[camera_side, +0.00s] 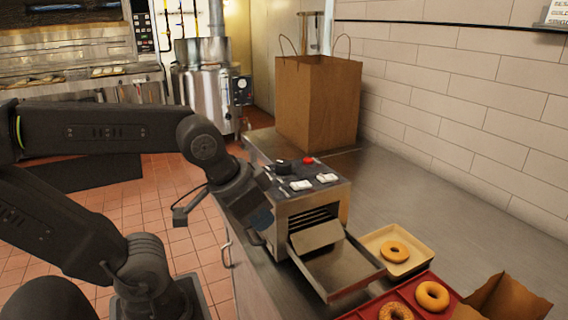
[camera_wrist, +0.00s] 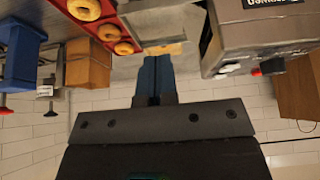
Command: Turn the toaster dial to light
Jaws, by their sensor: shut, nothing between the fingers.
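The toaster (camera_side: 310,208) is a steel box on the counter with a slotted front opening and a tray below it. A black dial (camera_side: 283,167) sits on its top panel, beside a red button (camera_side: 308,160) and two white switches. The dial's setting is too small to read. My gripper (camera_side: 262,219) is shut and empty, with blue fingers, by the toaster's left side, lower than the dial and apart from it. In the wrist view, my gripper (camera_wrist: 154,78) points at the counter area, and the toaster (camera_wrist: 255,30) is at upper right, its black dial (camera_wrist: 272,66) partly showing.
A steel chute tray (camera_side: 335,265) sticks out of the toaster's front. A cream tray (camera_side: 408,246) with a bagel and a red tray (camera_side: 450,299) with bagels lie to the right. A tall paper bag (camera_side: 318,103) stands behind.

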